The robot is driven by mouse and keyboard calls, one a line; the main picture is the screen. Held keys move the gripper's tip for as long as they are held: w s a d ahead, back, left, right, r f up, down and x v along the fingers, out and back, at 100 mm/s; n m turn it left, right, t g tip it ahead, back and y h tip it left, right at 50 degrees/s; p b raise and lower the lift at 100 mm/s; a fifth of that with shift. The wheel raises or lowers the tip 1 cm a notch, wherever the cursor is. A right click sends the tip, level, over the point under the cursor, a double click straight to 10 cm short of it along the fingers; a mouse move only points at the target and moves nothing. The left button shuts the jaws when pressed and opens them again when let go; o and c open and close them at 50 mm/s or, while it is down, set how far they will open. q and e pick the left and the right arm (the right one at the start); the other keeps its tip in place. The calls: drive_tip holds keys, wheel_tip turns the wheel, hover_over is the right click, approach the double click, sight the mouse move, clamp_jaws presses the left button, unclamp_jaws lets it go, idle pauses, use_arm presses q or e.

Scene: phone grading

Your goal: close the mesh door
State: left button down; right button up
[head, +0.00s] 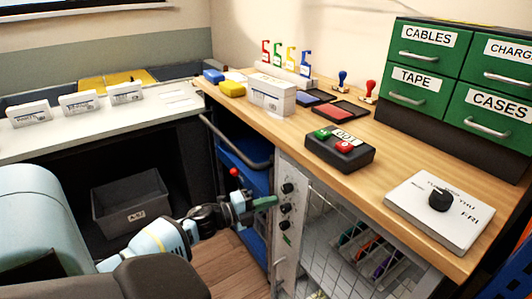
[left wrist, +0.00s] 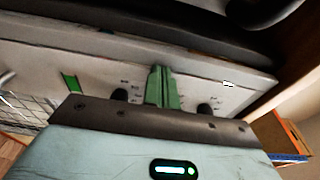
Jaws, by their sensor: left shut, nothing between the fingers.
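The mesh door (head: 318,205) is a pale wire grid at the cabinet under the wooden counter, in the lower right of the head view. Part of its wire shows at the left edge of the left wrist view (left wrist: 32,108). I cannot tell how far it stands open. My left gripper (head: 268,202) has green fingers, shut and empty, to the left of the mesh, by a pale panel (head: 283,247) with black knobs. In the left wrist view the fingers (left wrist: 162,88) point at this panel between two knobs; contact is unclear. My right gripper is not in view.
A grey bin (head: 132,205) stands under the white counter. A button box (head: 340,152) and a dial board (head: 440,208) lie on the wooden counter (head: 385,165). Racks show behind the mesh.

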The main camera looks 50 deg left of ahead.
use_arm(q)
drive_tip(key=v, duration=0.7)
drive_tip(key=shift+s, duration=0.35)
drive_tip(key=shift+a, duration=0.1)
